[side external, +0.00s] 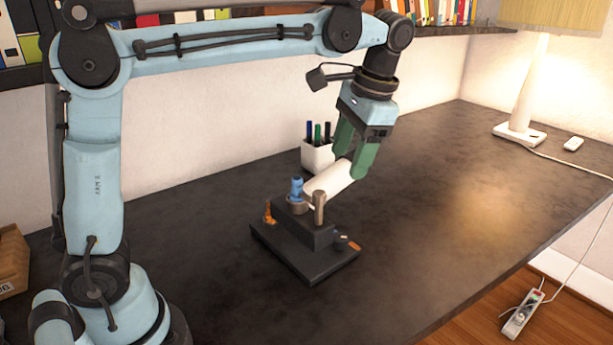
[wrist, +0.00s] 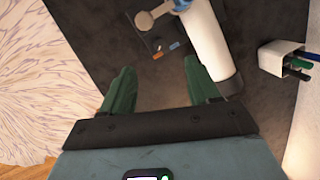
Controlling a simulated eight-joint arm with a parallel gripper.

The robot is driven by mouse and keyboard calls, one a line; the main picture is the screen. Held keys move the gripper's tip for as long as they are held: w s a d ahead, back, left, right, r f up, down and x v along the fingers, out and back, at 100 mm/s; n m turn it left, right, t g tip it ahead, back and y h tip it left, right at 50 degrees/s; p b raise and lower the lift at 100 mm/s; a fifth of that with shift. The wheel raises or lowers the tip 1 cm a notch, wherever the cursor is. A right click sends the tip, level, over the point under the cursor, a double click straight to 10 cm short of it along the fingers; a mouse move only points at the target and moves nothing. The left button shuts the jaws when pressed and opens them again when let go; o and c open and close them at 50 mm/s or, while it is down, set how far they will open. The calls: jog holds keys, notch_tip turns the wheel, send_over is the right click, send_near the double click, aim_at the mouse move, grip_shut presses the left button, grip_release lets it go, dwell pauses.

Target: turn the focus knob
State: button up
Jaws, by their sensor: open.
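A small instrument stands on the dark desk on a black base (side external: 290,252). A white tube (side external: 330,183) slants up from it to the right. A tan knob-like part (side external: 319,208), with a round head and stem, stands beside the tube; it also shows at the top of the wrist view (wrist: 144,20). A blue part (side external: 296,187) is at the tube's lower end. I cannot tell for sure which part is the focus knob. My gripper (side external: 351,165) has green fingers, open and empty, near the tube's raised end. In the wrist view, the tube (wrist: 208,45) lies right of the fingers (wrist: 158,68).
A white pen cup (side external: 317,156) stands behind the instrument, close to my gripper. The desk's right side is clear. A cardboard box (side external: 12,262) is at the left edge.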

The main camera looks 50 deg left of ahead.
jog(key=w+d+m+y, duration=0.1)
jog(key=w+m, duration=0.1)
jog(key=m, duration=0.5)
jog(key=m+y, duration=0.1)
jog(key=m, duration=0.3)
send_over(341, 237)
jog(key=w+d, duration=0.2)
jog(key=d, duration=0.3)
notch_tip(341, 237, down, 9)
jog(key=shift+g, duration=0.3)
jog(key=x, duration=1.2)
jog(key=shift+s+a+f, duration=0.1)
jog(key=shift+s, duration=0.05)
jog(key=c, duration=1)
jog(key=shift+c, duration=0.2)
